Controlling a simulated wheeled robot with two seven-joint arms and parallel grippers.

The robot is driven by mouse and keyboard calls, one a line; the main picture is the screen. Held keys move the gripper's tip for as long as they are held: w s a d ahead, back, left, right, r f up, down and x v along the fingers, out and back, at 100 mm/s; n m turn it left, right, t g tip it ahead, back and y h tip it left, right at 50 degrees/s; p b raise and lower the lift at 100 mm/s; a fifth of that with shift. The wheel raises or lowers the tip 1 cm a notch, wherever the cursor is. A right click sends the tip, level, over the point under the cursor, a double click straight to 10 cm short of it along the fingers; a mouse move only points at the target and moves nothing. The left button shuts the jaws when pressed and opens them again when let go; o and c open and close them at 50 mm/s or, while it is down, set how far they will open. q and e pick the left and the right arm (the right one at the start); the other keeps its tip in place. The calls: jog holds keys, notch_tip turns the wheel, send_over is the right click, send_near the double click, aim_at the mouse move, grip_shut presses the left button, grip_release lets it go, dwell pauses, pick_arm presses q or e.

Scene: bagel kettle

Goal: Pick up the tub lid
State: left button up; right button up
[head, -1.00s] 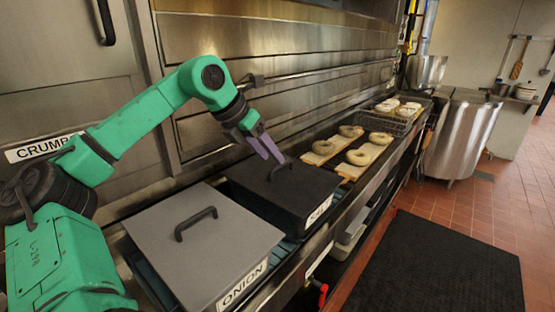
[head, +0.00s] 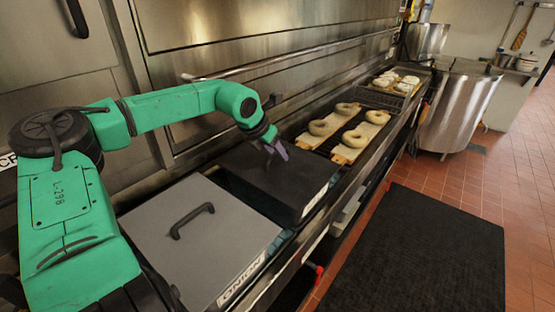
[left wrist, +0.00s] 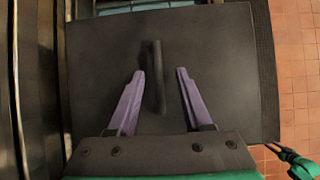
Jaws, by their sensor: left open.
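The black tub lid (head: 250,182) covers the tub behind the grey-lidded onion tub. My left gripper (head: 276,150) is over this black lid, with its purple fingers open. In the left wrist view the black lid (left wrist: 220,60) fills most of the picture. Its dark bar handle (left wrist: 157,78) lies between the two open fingers of my left gripper (left wrist: 160,72), closer to the left finger. The fingers do not grip it. In the head view the gripper mostly hides the handle. The grey lid (head: 235,240) with a black handle (head: 192,220) covers the onion tub.
Bagels on boards (head: 343,152) lie beyond the black lid. A metal rail (head: 235,70) runs along the oven wall behind the counter. A steel kettle (head: 455,110) stands at the far right. A black mat (head: 420,255) lies on the tiled floor.

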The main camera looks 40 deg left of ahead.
aim_at(277, 159)
pick_arm(q)
jog(key=shift+x, duration=1.15)
jog(key=shift+s+a+r, duration=0.1)
grip_shut()
dwell(0.4)
